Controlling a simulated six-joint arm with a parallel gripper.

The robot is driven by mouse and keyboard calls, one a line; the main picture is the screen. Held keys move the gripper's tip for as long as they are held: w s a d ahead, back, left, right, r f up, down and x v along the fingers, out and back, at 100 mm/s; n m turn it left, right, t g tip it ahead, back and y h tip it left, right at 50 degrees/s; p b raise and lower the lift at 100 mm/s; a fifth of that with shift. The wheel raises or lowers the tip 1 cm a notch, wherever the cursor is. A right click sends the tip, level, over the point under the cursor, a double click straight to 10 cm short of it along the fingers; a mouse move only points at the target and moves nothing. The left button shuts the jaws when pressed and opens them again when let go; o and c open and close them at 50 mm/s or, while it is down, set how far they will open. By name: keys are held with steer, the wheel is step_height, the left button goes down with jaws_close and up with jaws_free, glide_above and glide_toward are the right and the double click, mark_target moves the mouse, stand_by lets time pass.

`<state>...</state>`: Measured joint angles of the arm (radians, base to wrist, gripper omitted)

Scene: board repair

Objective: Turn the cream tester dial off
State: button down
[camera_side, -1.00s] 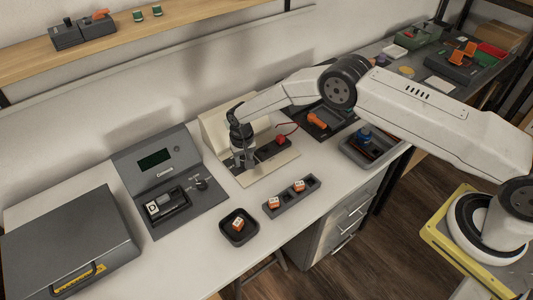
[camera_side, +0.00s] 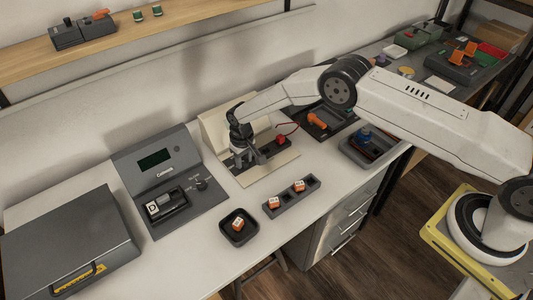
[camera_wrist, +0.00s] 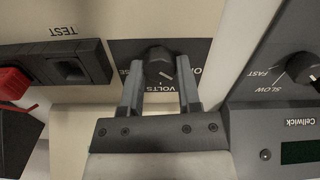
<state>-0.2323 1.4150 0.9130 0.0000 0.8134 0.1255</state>
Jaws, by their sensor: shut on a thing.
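The cream tester (camera_side: 283,169) stands in the middle of the bench, with a dark strip on its base. My gripper (camera_side: 247,163) points down over the left end of that strip. In the wrist view, the black tester dial (camera_wrist: 160,63) sits between my gripper's two grey fingers (camera_wrist: 161,78), which are shut on it. The dial's pale pointer mark slants toward the lower right of that picture. The label VOLTS reads upside down below the dial; other lettering is partly covered by the fingers. In the side view my gripper hides the dial.
The Cellwick charger (camera_side: 165,165), with its own knob (camera_side: 200,183), is left of the tester. A red plug (camera_side: 281,140) is at the tester's right end. A dark square tray (camera_side: 239,239) and a slotted rack (camera_side: 291,206) with orange-and-white cells stand in front.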

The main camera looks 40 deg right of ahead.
mark_target(244, 161)
steer(key=shift+n, duration=0.9)
steer(key=shift+c, duration=1.5)
jaws_free()
steer(key=shift+r, duration=0.15)
steer(key=shift+r, duration=3.8)
